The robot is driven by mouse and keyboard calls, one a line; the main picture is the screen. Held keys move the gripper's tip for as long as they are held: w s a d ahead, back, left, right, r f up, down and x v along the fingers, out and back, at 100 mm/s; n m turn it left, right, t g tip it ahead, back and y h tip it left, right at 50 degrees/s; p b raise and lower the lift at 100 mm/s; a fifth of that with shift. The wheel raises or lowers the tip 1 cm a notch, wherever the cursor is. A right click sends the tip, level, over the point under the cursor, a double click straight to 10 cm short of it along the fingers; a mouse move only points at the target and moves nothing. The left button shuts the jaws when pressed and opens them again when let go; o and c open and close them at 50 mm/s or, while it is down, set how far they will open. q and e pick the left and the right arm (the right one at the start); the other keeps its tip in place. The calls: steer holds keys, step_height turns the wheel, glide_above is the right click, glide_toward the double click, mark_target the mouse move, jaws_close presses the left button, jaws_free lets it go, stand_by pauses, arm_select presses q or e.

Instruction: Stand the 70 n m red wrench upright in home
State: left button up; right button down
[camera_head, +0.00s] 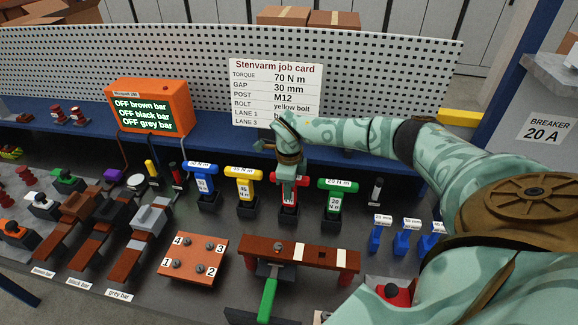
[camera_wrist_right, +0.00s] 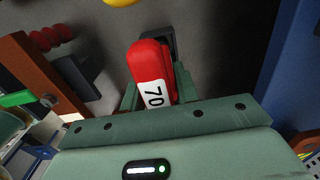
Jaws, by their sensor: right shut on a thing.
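The red torque wrench (camera_head: 290,205) stands upright in the row of wrenches, between the yellow and green ones, above a black holder (camera_head: 286,216). My right gripper (camera_head: 288,172) is shut on its top from above and hides most of the head. In the right wrist view the red wrench (camera_wrist_right: 148,65) shows its white "70" label, between the fingers of my right gripper (camera_wrist_right: 157,92). The black holder (camera_wrist_right: 160,45) shows just beyond it. I cannot tell whether the wrench is fully seated in it. My left gripper is not in view.
Blue (camera_head: 203,182), yellow (camera_head: 245,188) and green (camera_head: 335,200) wrenches stand close by in black holders. A red-brown bar with a green-handled tool (camera_head: 268,298) lies in front. The job card (camera_head: 275,92) stands behind. Small blue blocks (camera_head: 402,238) are at right.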

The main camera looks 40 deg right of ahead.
steer(key=c, duration=1)
jaws_free()
steer(key=shift+o, duration=0.2)
step_height(320, 180, up, 16)
steer(key=shift+r+p, duration=0.2)
steer(key=shift+p, duration=0.25)
